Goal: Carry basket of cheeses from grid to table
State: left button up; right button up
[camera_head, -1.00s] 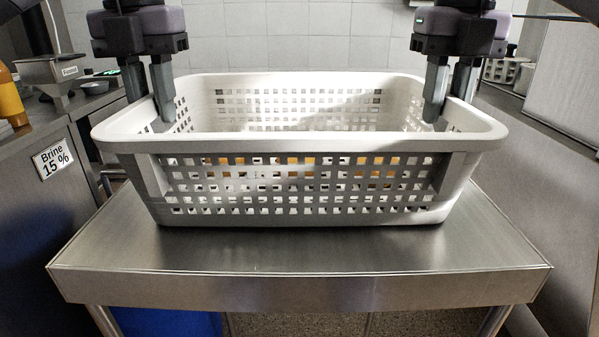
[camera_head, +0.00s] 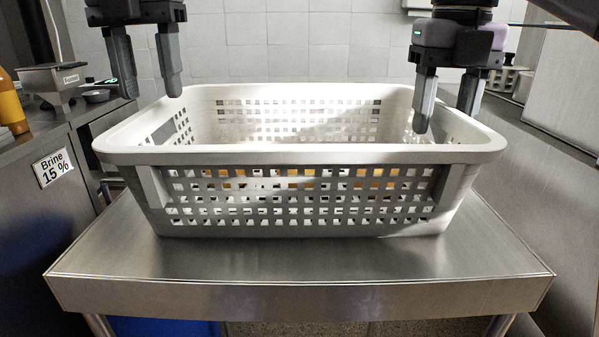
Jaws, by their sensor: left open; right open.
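A white perforated basket (camera_head: 300,155) stands upright on a steel table (camera_head: 300,262) in the middle of the view. Yellow-orange cheeses (camera_head: 300,178) show in part through the holes of its front wall; the rest of them is hidden by that wall. My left gripper (camera_head: 152,92) is open and empty, with its fingertips above the basket's left rim and clear of it. My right gripper (camera_head: 444,125) is open at the basket's right side. One of its fingers reaches over the inside of the basket and the other is at the outer side of the rim; I cannot tell whether they touch it.
A steel counter at the left carries a "Brine 15 %" sign (camera_head: 53,168), a small scale (camera_head: 55,80) and an orange bottle (camera_head: 11,103). A grey cabinet (camera_head: 570,90) stands at the right. A blue bin (camera_head: 165,326) is under the table. The tabletop in front of the basket is bare.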

pick_arm(q)
jog(key=shift+r, duration=1.5)
pick_arm(e)
jog(key=shift+r, duration=0.1)
jog(key=shift+r, duration=3.65)
pick_arm(q)
jog(key=shift+s, duration=0.1)
pick_arm(e)
jog(key=shift+s, duration=0.1)
